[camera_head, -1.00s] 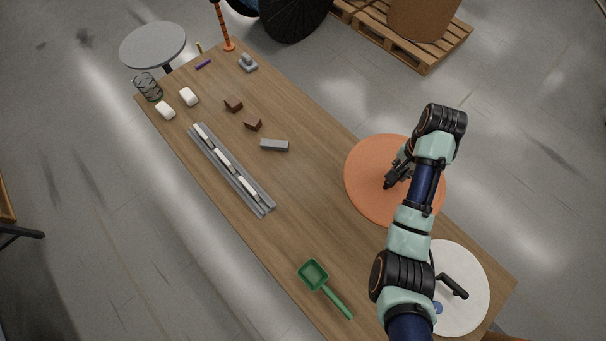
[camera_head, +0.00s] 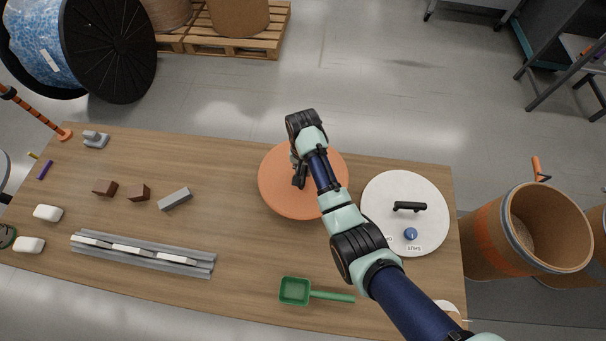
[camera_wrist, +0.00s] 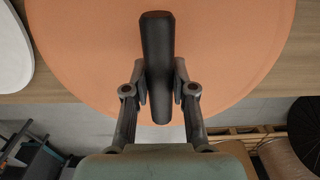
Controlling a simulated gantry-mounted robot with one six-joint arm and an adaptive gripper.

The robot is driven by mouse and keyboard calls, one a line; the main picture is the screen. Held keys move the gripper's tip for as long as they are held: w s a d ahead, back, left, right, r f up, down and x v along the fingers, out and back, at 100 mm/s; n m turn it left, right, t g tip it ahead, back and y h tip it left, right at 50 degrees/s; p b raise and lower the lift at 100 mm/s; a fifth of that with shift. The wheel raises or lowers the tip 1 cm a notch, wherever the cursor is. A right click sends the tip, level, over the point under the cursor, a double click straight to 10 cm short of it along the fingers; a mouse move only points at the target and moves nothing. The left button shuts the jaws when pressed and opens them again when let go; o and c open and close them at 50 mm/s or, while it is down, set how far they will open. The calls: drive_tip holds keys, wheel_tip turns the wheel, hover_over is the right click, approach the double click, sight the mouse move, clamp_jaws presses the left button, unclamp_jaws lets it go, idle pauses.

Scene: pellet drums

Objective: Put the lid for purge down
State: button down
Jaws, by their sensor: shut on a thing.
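A round orange lid (camera_head: 277,190) with a dark bar handle (camera_wrist: 158,50) is at the back edge of the wooden table, left of the white lid. My gripper (camera_head: 299,172) is shut on that handle; in the wrist view its fingers (camera_wrist: 160,88) press it from both sides. The lid's far rim reaches slightly past the table's back edge. I cannot tell whether it touches the table or hangs just above it. My arm covers its right part in the head view. I see no readable purge label on it.
A white lid (camera_head: 380,222) with a black handle and a blue knob lies at the table's right end. Open brown drums (camera_head: 490,245) stand right of the table. A green scoop (camera_head: 294,291) lies in front. Bare wood (camera_head: 235,220) shows left of the orange lid.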

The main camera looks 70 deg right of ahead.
drive_tip(key=shift+f+b, duration=0.55)
drive_tip(key=shift+f, duration=1.5)
drive_tip(key=shift+f, duration=0.1)
drive_tip(key=c, duration=1)
unclamp_jaws()
drive_tip(key=shift+o, duration=0.2)
wheel_tip(320, 180, up, 12)
drive_tip(key=p, duration=0.3)
